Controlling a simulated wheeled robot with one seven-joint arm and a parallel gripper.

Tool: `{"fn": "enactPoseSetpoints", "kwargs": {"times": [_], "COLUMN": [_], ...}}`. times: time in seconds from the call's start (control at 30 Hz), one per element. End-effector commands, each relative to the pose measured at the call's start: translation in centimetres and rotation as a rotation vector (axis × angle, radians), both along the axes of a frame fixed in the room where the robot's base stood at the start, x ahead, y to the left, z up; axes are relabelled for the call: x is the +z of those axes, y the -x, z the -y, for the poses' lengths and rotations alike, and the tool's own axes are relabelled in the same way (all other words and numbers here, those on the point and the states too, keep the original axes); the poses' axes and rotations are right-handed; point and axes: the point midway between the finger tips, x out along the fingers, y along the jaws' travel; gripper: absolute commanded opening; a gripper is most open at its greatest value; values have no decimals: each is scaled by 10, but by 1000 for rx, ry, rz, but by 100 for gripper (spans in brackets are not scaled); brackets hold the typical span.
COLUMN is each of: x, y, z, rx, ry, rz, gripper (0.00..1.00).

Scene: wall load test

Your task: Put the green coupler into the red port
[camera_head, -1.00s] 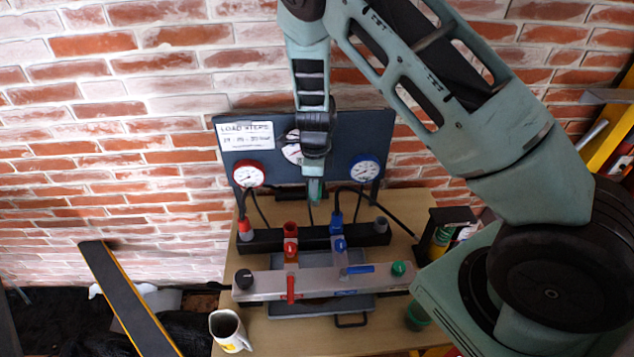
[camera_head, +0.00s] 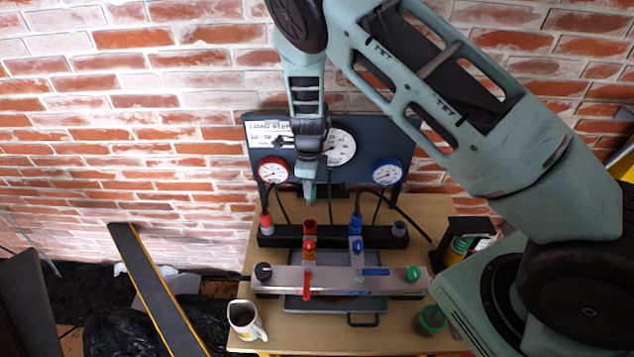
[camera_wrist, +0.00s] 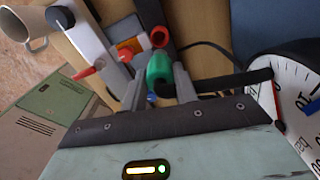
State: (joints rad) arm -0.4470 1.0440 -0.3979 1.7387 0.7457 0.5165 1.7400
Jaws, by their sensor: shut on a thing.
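My gripper (camera_head: 309,188) points down above the bench rig, in front of the gauge panel. It is shut on the green coupler (camera_wrist: 160,70), which shows between the fingers in the wrist view. In the head view only a bit of the coupler shows at the fingertips. The red port (camera_head: 309,228) is an upright red cylinder on the black bar. It sits below the coupler in the head picture, with a visible gap between them. In the wrist view the red port (camera_wrist: 158,38) appears just above the coupler.
A blue port (camera_head: 356,242) stands to the right, and a red hose plug (camera_head: 266,222) to the left. The metal rail (camera_head: 335,280) carries a red lever and a green knob. A mug (camera_head: 246,320) stands front left. The gauge panel (camera_head: 230,128) is close behind.

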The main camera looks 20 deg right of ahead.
Motion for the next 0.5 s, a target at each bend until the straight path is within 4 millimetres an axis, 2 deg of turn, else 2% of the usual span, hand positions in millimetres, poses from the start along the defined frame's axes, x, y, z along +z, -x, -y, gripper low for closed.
{"fn": "enactPoseSetpoints", "kwargs": {"times": [0.5], "x": [-5], "y": [-1], "z": [-2], "rx": [0], "ry": [0], "rz": [0], "gripper": [5]}}
